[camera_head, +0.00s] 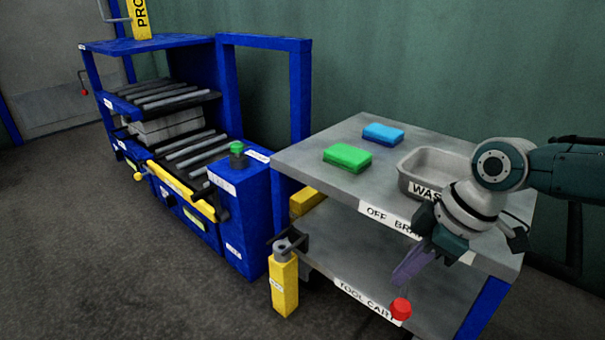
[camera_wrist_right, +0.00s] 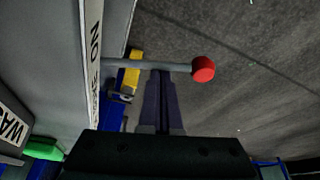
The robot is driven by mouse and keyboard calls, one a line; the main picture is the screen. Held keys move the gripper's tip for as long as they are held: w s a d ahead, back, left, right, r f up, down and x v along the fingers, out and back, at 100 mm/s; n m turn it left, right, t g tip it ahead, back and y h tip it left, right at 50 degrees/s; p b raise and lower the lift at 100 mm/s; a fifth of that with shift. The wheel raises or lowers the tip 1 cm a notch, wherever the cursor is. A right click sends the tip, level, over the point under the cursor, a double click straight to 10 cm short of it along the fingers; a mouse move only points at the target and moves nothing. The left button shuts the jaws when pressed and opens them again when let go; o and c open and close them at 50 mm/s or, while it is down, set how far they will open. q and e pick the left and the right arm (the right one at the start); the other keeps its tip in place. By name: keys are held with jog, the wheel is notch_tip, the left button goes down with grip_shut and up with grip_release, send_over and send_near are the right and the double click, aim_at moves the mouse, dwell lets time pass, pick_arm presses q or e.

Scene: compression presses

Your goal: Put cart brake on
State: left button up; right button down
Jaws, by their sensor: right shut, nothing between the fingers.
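The tool cart (camera_head: 320,150) is grey-topped, with an "OFF BRA..." label on its front edge; my right arm covers the rest. The brake lever's red knob (camera_head: 401,308) shows just below my right gripper (camera_head: 401,278), whose dark fingers are shut and empty. In the right wrist view, the lever's grey rod (camera_wrist_right: 180,67) runs from the cart edge beside the "ON" lettering to the red knob (camera_wrist_right: 203,69). The closed fingertips (camera_wrist_right: 161,76) line up with the rod; I cannot tell whether they touch it. My left gripper is not in view.
A blue sponge (camera_head: 383,133), a green sponge (camera_head: 347,158) and a "WAS..." tray (camera_head: 408,184) are on the cart top. A yellow post (camera_head: 284,284) stands at its front left. A blue press (camera_head: 240,200) with rollers stands left. Floor in front is clear.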

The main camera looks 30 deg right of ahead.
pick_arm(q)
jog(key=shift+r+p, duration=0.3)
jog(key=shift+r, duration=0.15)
pick_arm(e)
jog(key=shift+s+d, duration=0.6)
jog(key=shift+s, duration=0.1)
